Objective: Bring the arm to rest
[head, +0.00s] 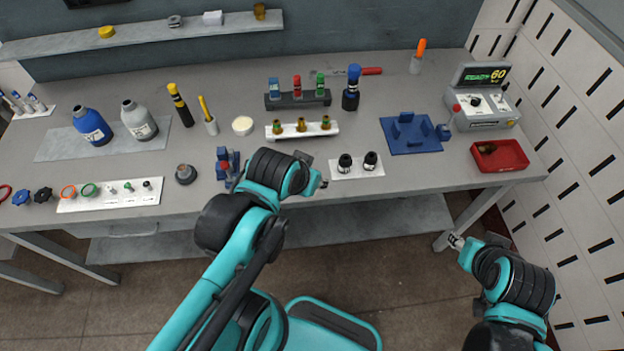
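My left arm reaches up from the bottom and bends at the front edge of the grey workbench (380,190). My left gripper (322,183) is at its end, just left of a white plate (357,172) with two black-and-silver fittings. Its fingers are mostly hidden by the wrist, so I cannot tell whether they are open or shut. My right gripper (455,241) is off the bench's front edge, at the lower right, over the floor. Its fingers are too small to read. I see nothing clearly held in either gripper.
A blue fixture (228,166) stands close left of my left wrist. A white rack (302,131) with several brass pieces is behind it. A blue tray (410,146), a red bin (500,157) and a READY display unit (482,100) stand at right. A slotted white wall (590,150) bounds the right side.

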